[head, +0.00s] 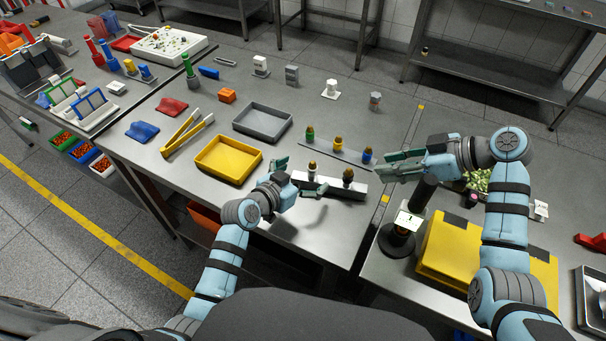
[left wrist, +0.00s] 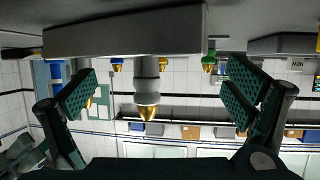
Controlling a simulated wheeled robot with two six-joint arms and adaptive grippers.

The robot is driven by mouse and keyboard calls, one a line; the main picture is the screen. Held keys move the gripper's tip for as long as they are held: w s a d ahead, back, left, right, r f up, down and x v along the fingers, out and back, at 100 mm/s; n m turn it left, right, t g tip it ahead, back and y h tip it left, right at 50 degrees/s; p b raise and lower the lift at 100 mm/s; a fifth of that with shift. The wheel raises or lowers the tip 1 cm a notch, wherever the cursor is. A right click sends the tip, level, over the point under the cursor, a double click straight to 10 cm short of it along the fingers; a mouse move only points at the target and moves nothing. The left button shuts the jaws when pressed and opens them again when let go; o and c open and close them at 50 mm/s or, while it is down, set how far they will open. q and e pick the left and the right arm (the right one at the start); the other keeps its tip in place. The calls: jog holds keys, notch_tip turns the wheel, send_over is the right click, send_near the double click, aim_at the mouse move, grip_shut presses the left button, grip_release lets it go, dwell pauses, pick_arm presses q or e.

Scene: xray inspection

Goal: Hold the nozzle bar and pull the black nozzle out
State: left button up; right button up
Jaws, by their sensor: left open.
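The white nozzle bar (head: 328,187) lies near the front edge of the middle table. A dark nozzle with a brass tip (head: 348,176) stands upright on its right part, and another brass-tipped nozzle (head: 313,168) stands at its left part. My left gripper (head: 297,176) is open at the bar's left end, with nothing held. The left wrist view appears upside down; it shows the bar (left wrist: 125,32) and a grey, brass-tipped nozzle (left wrist: 147,85) between the spread fingers, farther off. My right gripper (head: 400,164) looks open and empty, to the right of the bar and apart from it.
Behind, a grey strip (head: 325,148) carries green, yellow and blue nozzles. A yellow tray (head: 229,158) and a grey tray (head: 263,121) lie to the left. A black stand (head: 396,240) and a yellow container (head: 450,255) are near my right arm. The table left of the strip has some clear room.

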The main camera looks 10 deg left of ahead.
pick_arm(q)
jog(key=c, duration=1.8)
jog(key=o, duration=1.4)
jog(key=v, duration=1.2)
